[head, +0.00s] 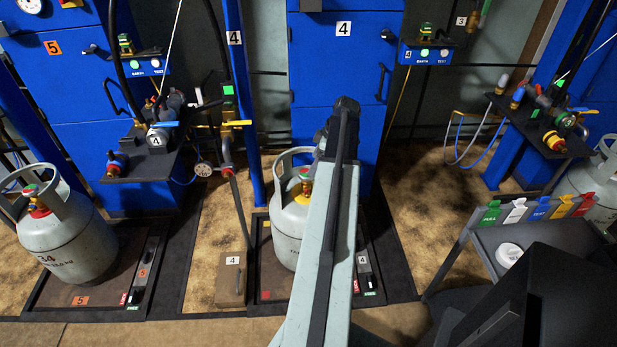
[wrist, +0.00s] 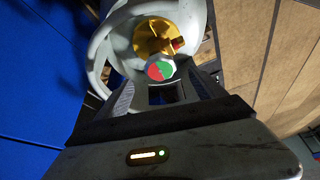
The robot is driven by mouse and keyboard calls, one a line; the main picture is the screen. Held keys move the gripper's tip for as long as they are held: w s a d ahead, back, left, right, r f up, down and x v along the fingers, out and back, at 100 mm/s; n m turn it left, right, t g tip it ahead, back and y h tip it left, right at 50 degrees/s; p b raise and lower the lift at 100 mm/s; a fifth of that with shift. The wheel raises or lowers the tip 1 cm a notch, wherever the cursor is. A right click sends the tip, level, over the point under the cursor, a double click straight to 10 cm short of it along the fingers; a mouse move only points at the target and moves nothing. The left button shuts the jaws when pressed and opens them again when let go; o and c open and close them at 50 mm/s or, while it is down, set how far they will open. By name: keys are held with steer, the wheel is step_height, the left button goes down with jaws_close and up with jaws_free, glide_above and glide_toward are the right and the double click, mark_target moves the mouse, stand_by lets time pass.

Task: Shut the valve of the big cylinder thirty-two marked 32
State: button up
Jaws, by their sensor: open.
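A big grey-white cylinder (head: 286,238) stands on the scale marked 4. My arm hides its right part, and I cannot read a 32 on it. Inside its collar a valve with a red-and-green top shows just left of my arm. In the wrist view the cylinder's collar (wrist: 101,48) surrounds a brass-yellow part and the round red, green and white valve knob (wrist: 160,70). My gripper (wrist: 165,84) is open, its fingers on either side of the near edge of the knob, with nothing held. I cannot tell whether they touch it. The head view does not show the fingers clearly.
Another cylinder (head: 62,237), marked 34, stands on scale 5 at left. A third cylinder (head: 602,185) is at the right edge. A shelf with hoses and a pump (head: 158,138) is left of the column. A table with coloured tags (head: 490,240) stands at right.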

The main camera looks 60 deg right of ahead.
steer(key=b+x, duration=0.4)
steer(key=x, duration=0.1)
steer(key=shift+f, duration=0.3)
steer(key=shift+r, duration=0.15)
